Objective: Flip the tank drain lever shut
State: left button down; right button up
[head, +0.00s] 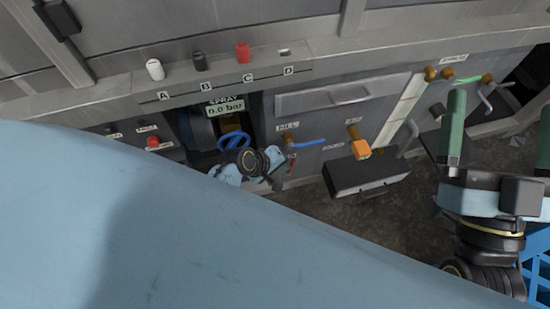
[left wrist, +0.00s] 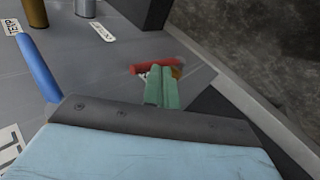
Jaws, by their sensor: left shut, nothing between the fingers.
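A red lever on a brass fitting shows in the left wrist view (left wrist: 150,69), low on the grey panel near its edge. It lies crosswise, to the left of the fitting. In the head view the red lever (head: 291,160) is small and partly hidden by my left wrist. My left gripper (left wrist: 161,74) is shut and empty, its green fingertips overlapping the lever in the picture; I cannot tell if they touch it. My left fingers are hidden in the head view. My right gripper (head: 455,130) points up at the right, its finger gap unclear. The lever's label is unreadable.
A blue lever (head: 306,142) sits above the red one and shows at the left in the left wrist view (left wrist: 39,66). A blue crate (head: 537,262) is at lower right.

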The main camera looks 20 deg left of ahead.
notch_tip(320, 180, down, 13)
jog(key=d+g+h+p, duration=0.2)
jog(key=g+h+p, duration=0.15)
jog(key=g, duration=0.55)
pick_arm(q)
jog(key=s+a+f+p+v, duration=0.1)
jog(key=p+v, duration=0.3)
jog(key=v, duration=0.9)
jog(key=shift+s+a+f, duration=0.2)
jog(key=shift+s+f, duration=0.05)
jog(key=shift+f, duration=0.2)
pick_arm(e)
jog(key=s+d+f+g+h, duration=0.1)
jog(key=s+d+f+g, duration=0.1)
jog(key=s+f+g, duration=0.2)
jog(key=s+d+f+m+g+h, duration=0.1)
jog(key=s+d+f+g+h, duration=0.1)
jog(key=s+f+g, duration=0.3)
jog(key=shift+s+d+f+g, duration=0.25)
jog(key=shift+s+d+g, duration=0.6)
jog(key=shift+s, duration=0.85)
